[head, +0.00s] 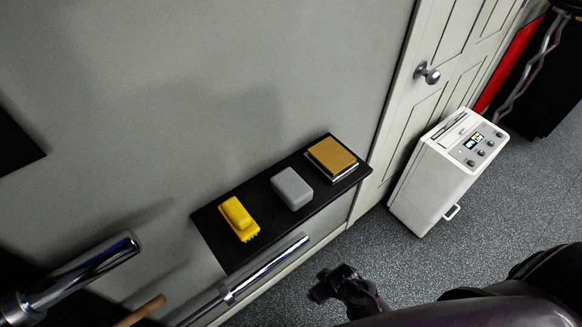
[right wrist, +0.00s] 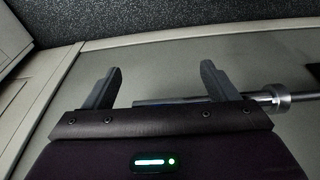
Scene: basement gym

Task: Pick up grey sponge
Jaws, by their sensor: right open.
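The grey sponge (head: 291,189) is a rounded block lying on a black wall shelf (head: 262,190), between a yellow object and a brown-topped item. My right gripper (head: 331,285) is in front of and below the shelf in the head view, to the lower right of the sponge and clear of it. In the right wrist view its two fingers (right wrist: 158,85) are spread apart with nothing between them. The sponge does not show in the right wrist view. My left gripper is in neither view.
A chrome bar (head: 265,271) runs along below the shelf's front edge. A white appliance (head: 436,172) stands by the door (head: 452,60). Open speckled floor lies at right.

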